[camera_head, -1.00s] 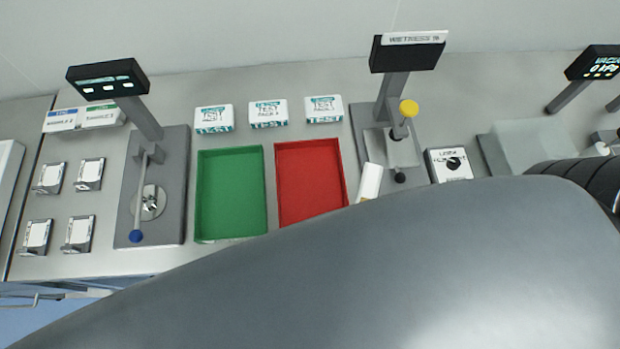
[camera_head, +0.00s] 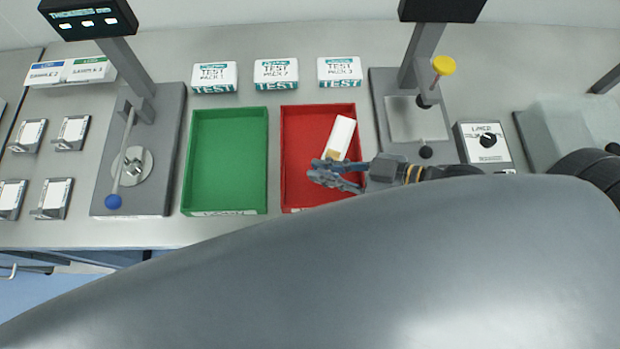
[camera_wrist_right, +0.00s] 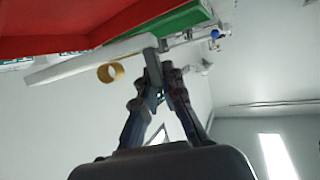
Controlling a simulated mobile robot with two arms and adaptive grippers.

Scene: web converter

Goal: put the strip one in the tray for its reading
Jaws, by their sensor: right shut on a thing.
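My right gripper (camera_head: 325,172) reaches in from the right over the front part of the red tray (camera_head: 292,206). It is shut on the white strip (camera_head: 343,133), which has a tan patch near the gripper. The strip appears over the right half of the red tray; its height above the floor is hard to judge. In the right wrist view the strip (camera_wrist_right: 85,63) lies across the fingertips (camera_wrist_right: 160,72), with a tan ring beside it and the red tray (camera_wrist_right: 60,25) behind. The green tray (camera_head: 228,165) is left of the red one and empty. My left gripper is out of view.
Several white test packs (camera_head: 276,74) stand behind the trays. A blue-knobbed lever device (camera_head: 150,180) is on the left, a yellow-knobbed device (camera_head: 415,118) on the right. A white box with a black dial (camera_head: 484,145) sits further right. My grey arm covers the front.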

